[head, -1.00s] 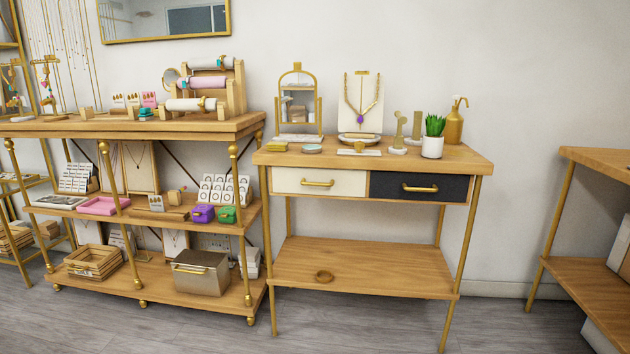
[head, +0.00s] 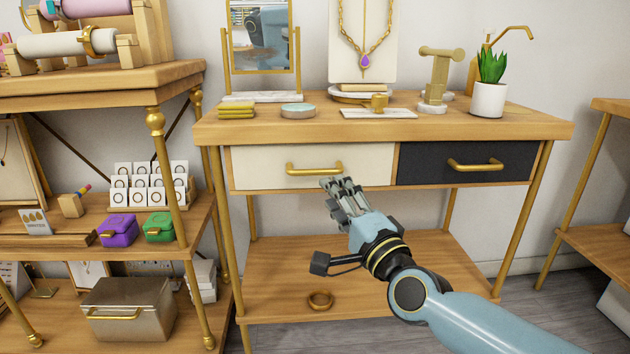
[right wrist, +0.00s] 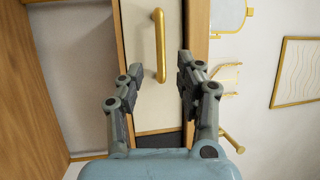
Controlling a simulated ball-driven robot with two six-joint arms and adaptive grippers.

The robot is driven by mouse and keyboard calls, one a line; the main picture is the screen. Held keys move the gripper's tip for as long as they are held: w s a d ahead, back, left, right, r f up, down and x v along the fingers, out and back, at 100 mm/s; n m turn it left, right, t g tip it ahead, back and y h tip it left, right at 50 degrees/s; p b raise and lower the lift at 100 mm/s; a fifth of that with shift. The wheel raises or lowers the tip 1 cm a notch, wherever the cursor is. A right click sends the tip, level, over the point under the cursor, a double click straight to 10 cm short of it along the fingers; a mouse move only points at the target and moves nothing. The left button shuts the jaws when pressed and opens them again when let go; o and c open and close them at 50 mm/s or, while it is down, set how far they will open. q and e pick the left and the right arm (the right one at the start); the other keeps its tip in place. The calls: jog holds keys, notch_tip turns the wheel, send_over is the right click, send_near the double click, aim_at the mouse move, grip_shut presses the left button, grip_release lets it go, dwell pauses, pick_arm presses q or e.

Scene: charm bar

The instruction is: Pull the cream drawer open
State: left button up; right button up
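The cream drawer (head: 264,168) is shut in the table, left of the dark drawer (head: 437,164). Its gold handle (head: 314,169) is a horizontal bar. My right gripper (head: 335,183) is just below and in front of the handle's right end in the head view. In the right wrist view the drawer (right wrist: 149,105) and its handle (right wrist: 159,45) appear turned on their side, and the open fingers (right wrist: 157,85) spread to either side of the handle's line. Nothing is between the fingertips; the handle looks beyond them. My left gripper is not in view.
The wooden tabletop (head: 220,125) holds a mirror (head: 260,40), a necklace stand (head: 362,40) and a potted plant (head: 489,85). A lower shelf (head: 270,285) bears a small ring-shaped dish (head: 320,300). A display shelf (head: 190,240) stands at left.

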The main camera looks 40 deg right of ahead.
aim_at(315, 173)
jog(key=x, duration=0.8)
jog(key=shift+w, duration=0.3)
grip_shut()
